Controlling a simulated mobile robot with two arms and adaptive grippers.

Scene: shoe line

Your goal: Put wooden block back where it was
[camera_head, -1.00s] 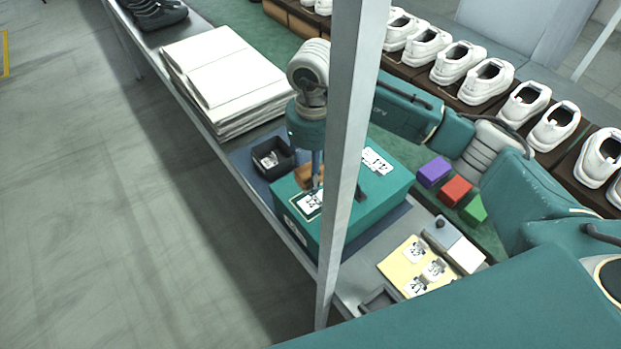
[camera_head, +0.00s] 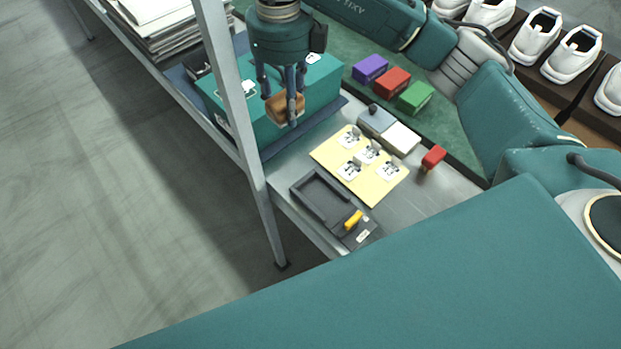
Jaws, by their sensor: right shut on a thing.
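The wooden block (camera_head: 282,107) is brown-orange and held between the fingers of my right gripper (camera_head: 288,112). The gripper points down and is shut on it. In the picture, block and fingers overlap the front side of the teal box (camera_head: 322,90); the block's exact height is hard to tell. My left gripper is not in view.
Purple (camera_head: 370,68), red (camera_head: 392,81) and green (camera_head: 416,97) blocks lie on the green belt. A yellow label sheet (camera_head: 376,190), a grey pad with a white part (camera_head: 400,138), a red-handled stamp (camera_head: 433,158) and a dark tray (camera_head: 322,198) occupy the grey table. A metal post (camera_head: 232,95) stands left.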

